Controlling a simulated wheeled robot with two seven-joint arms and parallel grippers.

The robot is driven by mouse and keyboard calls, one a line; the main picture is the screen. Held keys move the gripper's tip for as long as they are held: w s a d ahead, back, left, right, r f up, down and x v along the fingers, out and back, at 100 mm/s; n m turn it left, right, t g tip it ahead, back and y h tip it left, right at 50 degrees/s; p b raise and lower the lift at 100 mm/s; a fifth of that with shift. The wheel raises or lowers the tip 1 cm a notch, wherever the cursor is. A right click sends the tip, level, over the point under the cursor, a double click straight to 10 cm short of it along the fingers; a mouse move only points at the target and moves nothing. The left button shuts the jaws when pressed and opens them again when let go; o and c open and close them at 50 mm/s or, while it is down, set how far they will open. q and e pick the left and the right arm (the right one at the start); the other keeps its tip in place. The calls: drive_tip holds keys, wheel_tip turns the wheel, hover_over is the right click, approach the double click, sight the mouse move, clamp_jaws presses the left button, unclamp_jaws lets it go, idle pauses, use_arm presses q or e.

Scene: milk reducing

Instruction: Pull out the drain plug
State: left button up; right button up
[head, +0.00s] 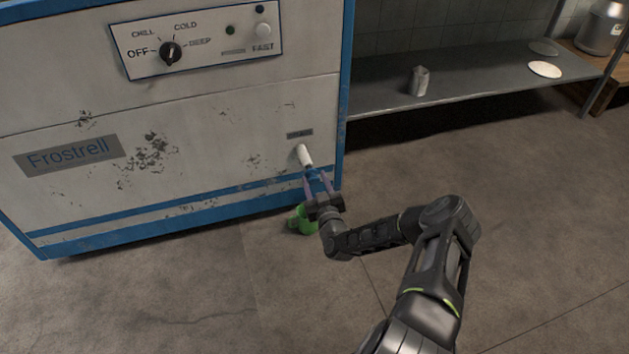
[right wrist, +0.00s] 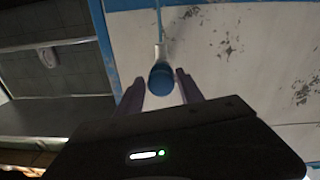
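The drain spout (head: 304,155) is a short white pipe low on the right of the machine's front. The drain plug (head: 313,172) is blue and sits at the spout's lower end. In the right wrist view the plug (right wrist: 162,80) shows as a blue round end below the white spout (right wrist: 160,52). My right gripper (head: 319,183) is just below the plug. Its fingers (right wrist: 160,80) are open, one on each side of the plug, with a visible gap on both sides. My left gripper is not in view.
The white and blue Frostrell machine (head: 200,130) fills the left; its dial (head: 171,53) points near COLD. A green object (head: 300,220) is on the floor, partly behind my right gripper. A low metal shelf (head: 460,85) is at right. The floor at front is clear.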

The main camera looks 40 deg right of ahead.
drive_tip(key=shift+o, duration=0.8)
drive_tip(key=shift+s+a+r, duration=0.1)
drive_tip(key=shift+s+a, duration=0.05)
drive_tip(key=shift+s, duration=0.1)
drive_tip(key=p+v, duration=0.2)
drive_tip(key=v, duration=0.5)
idle(0.9)
